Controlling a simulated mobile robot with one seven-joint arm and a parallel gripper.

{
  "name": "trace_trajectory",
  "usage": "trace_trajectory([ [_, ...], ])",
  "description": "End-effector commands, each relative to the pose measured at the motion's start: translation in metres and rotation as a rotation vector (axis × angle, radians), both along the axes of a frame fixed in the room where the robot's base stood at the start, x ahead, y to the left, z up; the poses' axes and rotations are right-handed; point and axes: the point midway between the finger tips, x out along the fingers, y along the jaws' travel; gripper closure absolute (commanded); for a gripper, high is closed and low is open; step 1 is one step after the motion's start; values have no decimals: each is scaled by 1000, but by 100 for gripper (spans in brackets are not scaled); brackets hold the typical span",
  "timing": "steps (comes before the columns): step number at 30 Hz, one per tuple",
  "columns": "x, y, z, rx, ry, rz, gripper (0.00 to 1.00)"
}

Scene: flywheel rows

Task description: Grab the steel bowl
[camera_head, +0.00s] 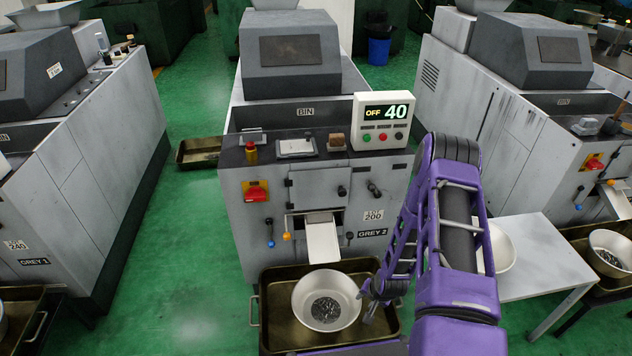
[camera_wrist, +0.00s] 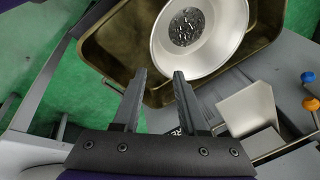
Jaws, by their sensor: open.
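A steel bowl (camera_head: 327,299) holding small dark metal pieces sits in a brass-coloured tray (camera_head: 275,325) in front of the Grey 2 machine. The bowl (camera_wrist: 228,48) also shows at the top of the wrist view, inside the tray (camera_wrist: 95,45). My gripper (camera_head: 372,300) is just right of the bowl in the head view, partly hidden by my purple arm. In the wrist view my gripper (camera_wrist: 160,75) is open with nothing between its fingers. The right fingertip appears close to the bowl's rim; I cannot tell whether it touches.
The Grey 2 machine (camera_head: 260,212) stands behind the tray, its chute (camera_head: 322,242) above the bowl. A white side table (camera_head: 545,255) at right carries another pale bowl (camera_head: 503,250), partly behind my arm. Green floor (camera_head: 190,270) is free at left.

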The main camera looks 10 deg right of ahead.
Motion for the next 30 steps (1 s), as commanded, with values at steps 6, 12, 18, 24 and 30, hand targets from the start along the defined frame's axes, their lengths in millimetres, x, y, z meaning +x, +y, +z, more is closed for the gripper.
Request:
trace_trajectory([
  [6, -19, 8, -27, 61, 30, -92, 58],
  [12, -7, 13, -65, 60, 29, -88, 58],
  [18, 8, 17, -106, 59, 28, -86, 58],
  [24, 18, 19, -132, 58, 27, -87, 58],
  [30, 21, 20, -144, 58, 27, -87, 58],
])
